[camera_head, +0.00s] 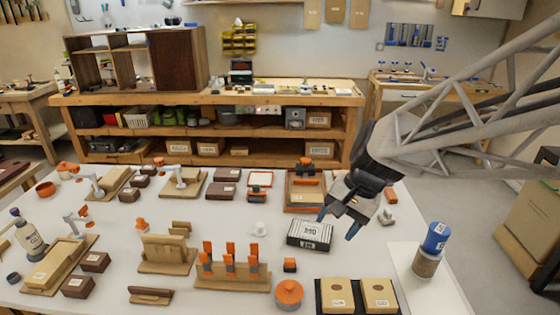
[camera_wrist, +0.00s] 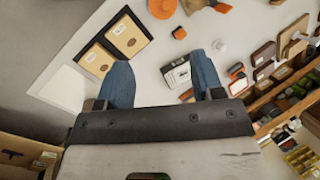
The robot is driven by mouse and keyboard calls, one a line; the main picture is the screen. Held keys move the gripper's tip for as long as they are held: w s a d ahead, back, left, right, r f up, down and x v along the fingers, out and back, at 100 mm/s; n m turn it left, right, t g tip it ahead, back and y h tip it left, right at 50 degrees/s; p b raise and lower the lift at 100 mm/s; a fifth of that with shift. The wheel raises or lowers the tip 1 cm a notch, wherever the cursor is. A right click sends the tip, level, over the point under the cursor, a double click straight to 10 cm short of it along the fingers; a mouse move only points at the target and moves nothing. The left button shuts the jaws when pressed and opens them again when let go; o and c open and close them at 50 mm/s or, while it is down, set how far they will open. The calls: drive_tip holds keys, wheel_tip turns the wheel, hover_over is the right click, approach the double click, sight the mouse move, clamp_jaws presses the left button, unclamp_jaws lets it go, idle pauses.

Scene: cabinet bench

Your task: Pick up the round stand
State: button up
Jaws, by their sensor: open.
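No thing here is plainly marked as the round stand. One round candidate is an orange, flat-topped piece with a small knob and a greyer base (camera_head: 289,292), at the table's front; it is partly cut off at the top of the wrist view (camera_wrist: 162,7). Another is a small white round piece (camera_head: 260,228) near the middle, also in the wrist view (camera_wrist: 219,45). My gripper (camera_head: 337,222) is open and empty, with blue fingers spread apart (camera_wrist: 160,65). It hangs above the table by the black-and-white box (camera_head: 310,234), right of both pieces.
Two tan cards in black trays (camera_head: 338,296) lie at the front. An orange-pegged wooden rack (camera_head: 231,270) stands left of the orange piece, with a small orange block (camera_head: 290,265) behind it. A blue-topped cylinder (camera_head: 432,248) stands at right. Bare table lies around the white piece.

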drive_tip(key=w+a+f+m+g+y, duration=0.1)
drive_tip(key=w+a+f+m, duration=0.15)
drive_tip(key=w, duration=0.25)
drive_tip(key=w+a+f+m+y, duration=0.1)
drive_tip(key=w+a+f+y, duration=0.15)
drive_tip(key=w+a, duration=0.2)
drive_tip(key=w+a+f+m+g+y, duration=0.1)
drive_tip(key=w+a+f+m, duration=0.15)
drive_tip(key=w, duration=0.35)
drive_tip(key=m+y, duration=0.5)
hover_over(263, 224)
drive_tip(key=shift+h, duration=0.25)
drive_tip(key=f, duration=1.4)
drive_tip(key=shift+s+d, duration=0.2)
drive_tip(key=shift+s, duration=0.2)
drive_tip(key=shift+w+a+f+m, duration=0.2)
drive_tip(key=shift+w+f+m, duration=0.1)
drive_tip(key=shift+f, duration=0.05)
drive_tip(key=shift+f, duration=0.1)
drive_tip(key=shift+f, duration=1.65)
